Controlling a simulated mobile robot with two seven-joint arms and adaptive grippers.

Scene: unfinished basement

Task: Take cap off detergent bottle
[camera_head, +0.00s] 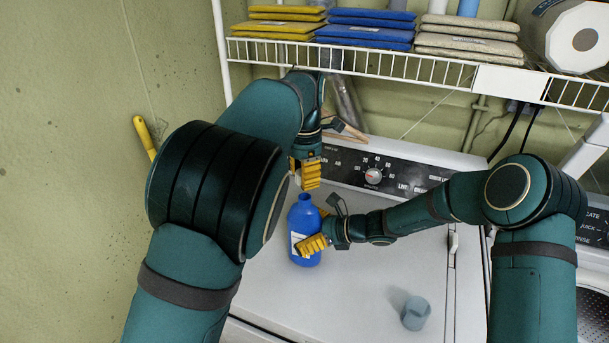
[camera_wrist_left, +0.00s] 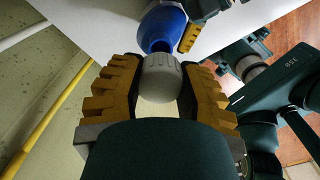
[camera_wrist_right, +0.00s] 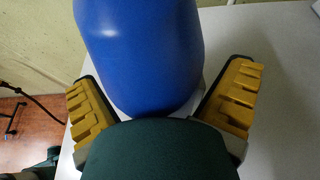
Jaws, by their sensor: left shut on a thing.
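The blue detergent bottle (camera_head: 303,218) stands upright on the white machine top, with its neck showing at the top. My left gripper (camera_head: 308,174) is just above the bottle. In the left wrist view its fingers are shut on the light grey cap (camera_wrist_left: 161,78), which lines up with the open-looking blue neck (camera_wrist_left: 162,42). My right gripper (camera_head: 312,243) is low at the bottle's side. In the right wrist view its fingers are spread on both sides of the bottle (camera_wrist_right: 145,50), with a gap at the right finger.
A grey-blue cup (camera_head: 415,312) stands on the machine top (camera_head: 350,290) at right. The control panel (camera_head: 380,172) rises behind. A white wire shelf (camera_head: 350,63) with folded cloths hangs above. The machine top between bottle and cup is clear.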

